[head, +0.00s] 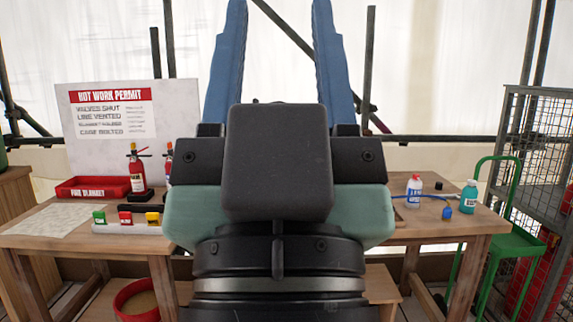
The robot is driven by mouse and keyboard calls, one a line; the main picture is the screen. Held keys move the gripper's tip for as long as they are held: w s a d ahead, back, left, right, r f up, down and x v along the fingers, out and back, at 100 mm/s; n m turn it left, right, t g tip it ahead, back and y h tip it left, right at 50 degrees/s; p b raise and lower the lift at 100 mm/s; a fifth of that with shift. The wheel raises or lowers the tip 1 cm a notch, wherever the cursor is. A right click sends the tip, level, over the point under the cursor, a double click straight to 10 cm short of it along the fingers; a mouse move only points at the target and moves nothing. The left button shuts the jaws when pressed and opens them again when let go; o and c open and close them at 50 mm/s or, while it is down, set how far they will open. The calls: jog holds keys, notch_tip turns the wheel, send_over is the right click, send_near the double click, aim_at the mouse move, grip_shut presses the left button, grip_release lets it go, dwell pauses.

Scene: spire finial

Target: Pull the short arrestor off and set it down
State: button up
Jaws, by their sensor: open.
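My gripper (280,70) fills the middle of the head view, seen from behind. Its two blue fingers point up and stand wide apart, with only the white sheeting and a dark pole showing between them. It is open and holds nothing that I can see. I cannot make out the short arrestor in this view. The gripper's body hides the middle of the workbench (462,222) and whatever stands there.
On the left are a "Hot work permit" board (127,125), a fire extinguisher (138,172), a red tray (92,187) and small coloured blocks (125,217). On the right are a white bottle (413,190), a teal bottle (468,197), a green trolley (512,258) and a mesh cage (540,130).

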notch_tip(320, 180, up, 18)
jog(key=p, duration=1.5)
jog(key=shift+p, duration=0.3)
jog(key=shift+w+a+r, duration=0.1)
jog(key=shift+w, duration=0.05)
